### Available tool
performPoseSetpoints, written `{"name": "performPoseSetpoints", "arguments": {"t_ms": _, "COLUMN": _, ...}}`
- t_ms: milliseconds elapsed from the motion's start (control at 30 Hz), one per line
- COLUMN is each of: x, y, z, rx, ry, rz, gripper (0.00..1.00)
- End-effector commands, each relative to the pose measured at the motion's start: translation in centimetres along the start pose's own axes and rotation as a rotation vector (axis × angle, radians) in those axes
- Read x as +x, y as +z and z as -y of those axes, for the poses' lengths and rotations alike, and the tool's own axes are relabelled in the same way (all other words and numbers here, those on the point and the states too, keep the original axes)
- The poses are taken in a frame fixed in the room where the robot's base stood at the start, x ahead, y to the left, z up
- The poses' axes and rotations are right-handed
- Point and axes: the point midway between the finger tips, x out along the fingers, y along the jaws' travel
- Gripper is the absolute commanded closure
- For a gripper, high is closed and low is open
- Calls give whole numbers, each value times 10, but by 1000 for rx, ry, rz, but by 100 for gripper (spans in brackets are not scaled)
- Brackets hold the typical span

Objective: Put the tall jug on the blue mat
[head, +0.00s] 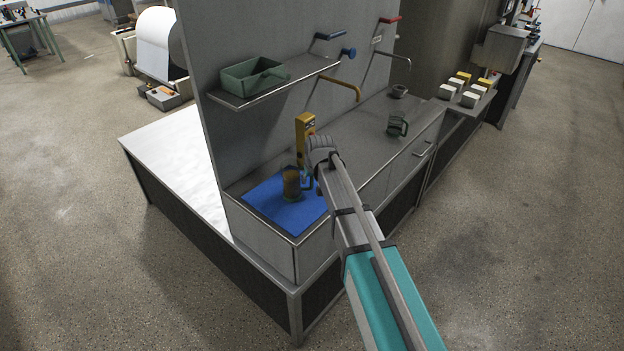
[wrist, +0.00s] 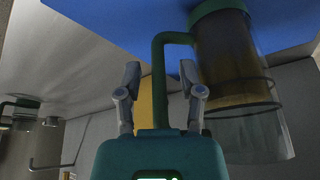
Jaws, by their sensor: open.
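The tall jug (head: 291,184), clear with amber contents, stands upright on the blue mat (head: 262,203) in the head view. In the wrist view, which shows the scene upside down, the jug (wrist: 228,62) has its base against the blue mat (wrist: 110,15). Its green handle (wrist: 159,75) lies between the fingers of my gripper (wrist: 160,80). The fingers are open, with a gap on each side of the handle. In the head view my gripper (head: 314,178) is just right of the jug, partly hidden by my arm.
A yellow device (head: 305,130) stands behind the mat. A smaller green-handled jug (head: 397,125) and a small grey bowl (head: 398,91) stand farther along the counter. A shelf (head: 285,84) with a green bin (head: 252,78) overhangs the back. The counter between mat and smaller jug looks mostly clear.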

Motion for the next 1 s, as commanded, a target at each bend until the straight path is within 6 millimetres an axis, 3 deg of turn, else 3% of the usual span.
{"name": "performPoseSetpoints", "arguments": {"t_ms": 367, "x": -8, "y": -1, "z": 0, "rx": 0, "ry": 0, "rz": 0, "gripper": 50}}
{"name": "performPoseSetpoints", "arguments": {"t_ms": 1000, "x": -63, "y": -2, "z": 0, "rx": 1, "ry": 0, "rz": 0, "gripper": 50}}
